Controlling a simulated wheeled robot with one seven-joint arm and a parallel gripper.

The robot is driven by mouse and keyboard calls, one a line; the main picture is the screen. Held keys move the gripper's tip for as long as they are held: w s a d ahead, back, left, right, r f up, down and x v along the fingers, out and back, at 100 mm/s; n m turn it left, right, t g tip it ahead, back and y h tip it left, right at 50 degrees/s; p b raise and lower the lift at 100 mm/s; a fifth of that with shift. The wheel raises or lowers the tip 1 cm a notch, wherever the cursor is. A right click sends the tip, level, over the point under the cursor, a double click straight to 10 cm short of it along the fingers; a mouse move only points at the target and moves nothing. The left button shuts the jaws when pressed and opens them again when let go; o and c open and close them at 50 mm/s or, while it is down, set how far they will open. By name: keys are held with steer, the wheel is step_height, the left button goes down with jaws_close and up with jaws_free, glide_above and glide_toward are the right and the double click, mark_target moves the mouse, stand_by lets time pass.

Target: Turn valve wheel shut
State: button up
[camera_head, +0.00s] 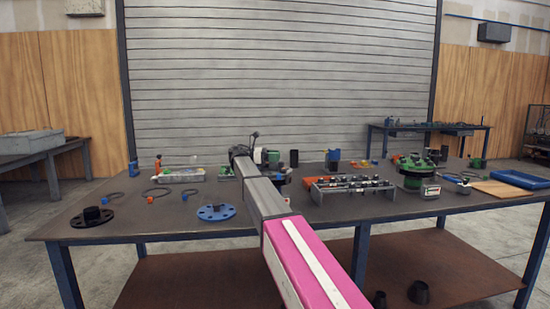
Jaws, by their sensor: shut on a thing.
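My arm reaches from the lower right of the head view over the table (165,225). My gripper (245,152) is at its far end, near the table's back edge. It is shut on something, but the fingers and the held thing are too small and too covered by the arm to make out. Green and white parts (266,156) stand just right of my gripper, and a green part (225,171) shows at its left. I cannot pick out the valve wheel for certain.
A black flange (91,216) and a blue flange (216,212) lie at the table's front left. A rack of fittings (352,188) and a green flanged assembly (417,171) stand at right. A blue tray (520,179) and wooden board (496,189) lie at far right.

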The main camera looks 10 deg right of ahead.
stand_by(0.4)
steer(key=o, duration=0.9)
steer(key=shift+o, duration=0.2)
steer(key=shift+a, duration=0.1)
